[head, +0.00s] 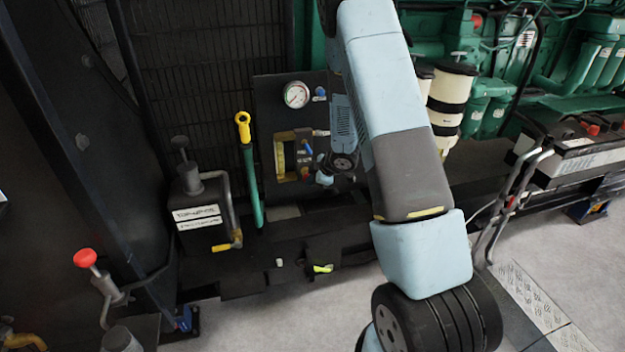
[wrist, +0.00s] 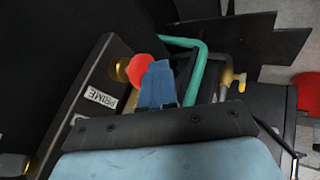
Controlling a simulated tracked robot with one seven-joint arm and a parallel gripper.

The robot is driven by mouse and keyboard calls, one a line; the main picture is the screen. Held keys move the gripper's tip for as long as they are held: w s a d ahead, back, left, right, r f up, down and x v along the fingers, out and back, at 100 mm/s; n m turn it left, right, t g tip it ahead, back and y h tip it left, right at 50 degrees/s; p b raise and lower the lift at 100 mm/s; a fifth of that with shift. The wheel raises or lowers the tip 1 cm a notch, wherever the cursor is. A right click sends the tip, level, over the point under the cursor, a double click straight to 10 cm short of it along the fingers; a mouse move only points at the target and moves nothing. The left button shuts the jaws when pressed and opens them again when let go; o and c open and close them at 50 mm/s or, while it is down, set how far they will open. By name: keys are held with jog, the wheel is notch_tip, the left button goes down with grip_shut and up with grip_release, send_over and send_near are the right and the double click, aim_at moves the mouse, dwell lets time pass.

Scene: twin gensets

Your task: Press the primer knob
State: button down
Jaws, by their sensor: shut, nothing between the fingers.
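The primer knob (wrist: 138,70) is a round red cap in the wrist view, on a brass-coloured stem beside a white PRIME label (wrist: 100,96) on a dark panel. My gripper (wrist: 157,66) is shut and empty. Its blue fingertips lie right beside the knob and overlap its right edge in the picture. I cannot tell whether they touch it. In the head view the gauge panel (head: 265,118) stands behind my arm. I cannot make out the primer knob there, and my fingers are too small to make out clearly.
A dark labelled box (head: 200,205) and a yellow-topped green lever (head: 249,170) stand left of the panel. A separate red knob (head: 85,258) is at far left. A battery (head: 575,145) and a tubular handle (head: 510,195) are at right. Grey floor lies in front.

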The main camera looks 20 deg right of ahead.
jog(key=s+f+v, duration=0.1)
jog(key=s+v, duration=0.1)
jog(key=v, duration=0.9)
jog(key=shift+a, duration=0.3)
jog(key=shift+f, duration=0.1)
